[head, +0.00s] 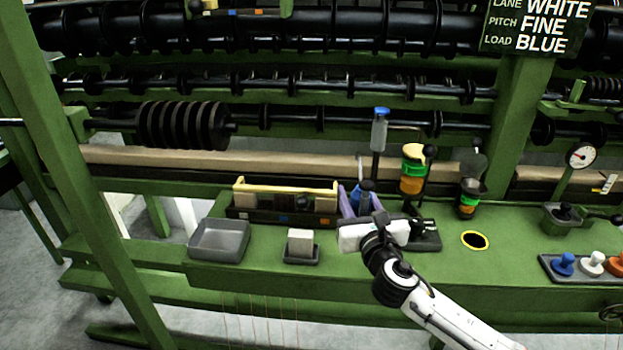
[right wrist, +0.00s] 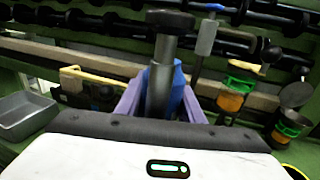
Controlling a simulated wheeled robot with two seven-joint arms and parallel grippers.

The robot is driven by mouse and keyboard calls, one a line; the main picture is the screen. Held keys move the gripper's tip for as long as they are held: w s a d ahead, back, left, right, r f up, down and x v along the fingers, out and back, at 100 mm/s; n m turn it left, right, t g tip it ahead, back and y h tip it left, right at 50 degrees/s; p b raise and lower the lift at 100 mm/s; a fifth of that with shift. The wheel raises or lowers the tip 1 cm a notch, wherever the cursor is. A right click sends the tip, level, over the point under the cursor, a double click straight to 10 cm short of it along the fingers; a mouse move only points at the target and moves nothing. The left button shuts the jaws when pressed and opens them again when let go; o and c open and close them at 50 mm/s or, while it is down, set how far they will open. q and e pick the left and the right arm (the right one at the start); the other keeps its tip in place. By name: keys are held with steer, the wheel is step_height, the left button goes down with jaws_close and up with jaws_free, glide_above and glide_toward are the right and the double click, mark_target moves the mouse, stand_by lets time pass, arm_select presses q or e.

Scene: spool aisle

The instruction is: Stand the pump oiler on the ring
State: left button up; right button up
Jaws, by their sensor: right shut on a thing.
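The pump oiler (head: 366,191) is blue with a grey column, a dark cap and what looks like a thin spout. It stands roughly upright in my right gripper (head: 361,207). In the right wrist view the oiler (right wrist: 160,85) is between the two purple fingers of my right gripper (right wrist: 163,108), which is shut on it. Its lower part is hidden by the gripper, so I cannot tell how far its base is from the bench. The ring (head: 475,240) is yellow around a black middle, flat on the green bench to the right of the gripper, with nothing on it. My left gripper is out of view.
A grey tray (head: 219,240), a small block in a dish (head: 301,244) and a yellow-handled box (head: 284,204) are left of the gripper. Behind are a grey post with blue top (head: 379,133) and green-orange holders (head: 412,176), (head: 467,204). Coloured knobs (head: 592,263) sit right.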

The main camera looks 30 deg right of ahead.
steer(key=shift+r, duration=0.35)
steer(key=s+a+n+y, duration=0.1)
steer(key=s+a+y, duration=0.1)
steer(key=s+a, duration=0.5)
steer(key=s+a+n+y, duration=0.2)
steer(key=s+a, duration=0.6)
steer(key=s, duration=0.6)
steer(key=shift+s+a+f+t+y, duration=0.15)
steer(key=shift+s+f+t+y, duration=0.1)
steer(key=shift+t+y, duration=0.25)
